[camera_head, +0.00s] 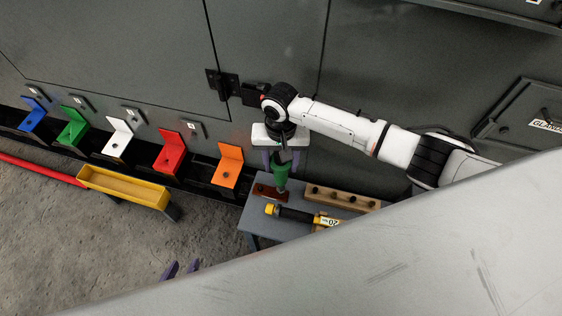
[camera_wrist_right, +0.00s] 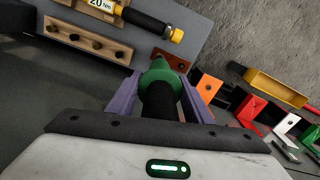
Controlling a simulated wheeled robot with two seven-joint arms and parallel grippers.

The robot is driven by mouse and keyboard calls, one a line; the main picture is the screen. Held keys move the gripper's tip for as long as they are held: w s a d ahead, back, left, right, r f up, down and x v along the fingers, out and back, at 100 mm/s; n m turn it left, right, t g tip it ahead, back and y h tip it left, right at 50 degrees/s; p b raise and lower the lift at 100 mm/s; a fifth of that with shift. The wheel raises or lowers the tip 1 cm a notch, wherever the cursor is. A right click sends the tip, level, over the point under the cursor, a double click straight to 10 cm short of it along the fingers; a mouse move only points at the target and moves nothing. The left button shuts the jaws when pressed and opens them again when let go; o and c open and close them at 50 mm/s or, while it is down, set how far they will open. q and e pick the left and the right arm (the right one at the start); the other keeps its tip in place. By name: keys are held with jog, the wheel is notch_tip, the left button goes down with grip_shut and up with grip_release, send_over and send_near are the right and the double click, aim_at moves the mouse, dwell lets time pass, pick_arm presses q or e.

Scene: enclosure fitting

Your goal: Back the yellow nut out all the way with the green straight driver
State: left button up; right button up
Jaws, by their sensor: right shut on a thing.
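My right gripper (camera_head: 281,162) has purple fingers and is shut on the green driver (camera_head: 281,172). In the right wrist view the driver (camera_wrist_right: 162,82) sits between the fingers (camera_wrist_right: 158,100), with its black part nearest the camera. In the head view the driver points down over a reddish-brown block (camera_head: 266,192) on the small grey table; whether it touches the block is unclear. My left gripper (camera_head: 181,269) shows only two purple fingertips, apart with floor between them, above the slanted grey surface. I cannot make out a yellow nut in either view.
The grey table (camera_head: 258,220) also holds a black-and-yellow 20 Nm tool (camera_head: 295,215) and a wooden rack (camera_head: 340,198). Blue, green, white, red and orange brackets (camera_head: 228,168) line the cabinet's foot. A yellow tray (camera_head: 122,188) stands before them. Open floor lies at left.

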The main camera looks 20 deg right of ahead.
jog(key=shift+r, duration=2)
jog(key=shift+w, duration=0.1)
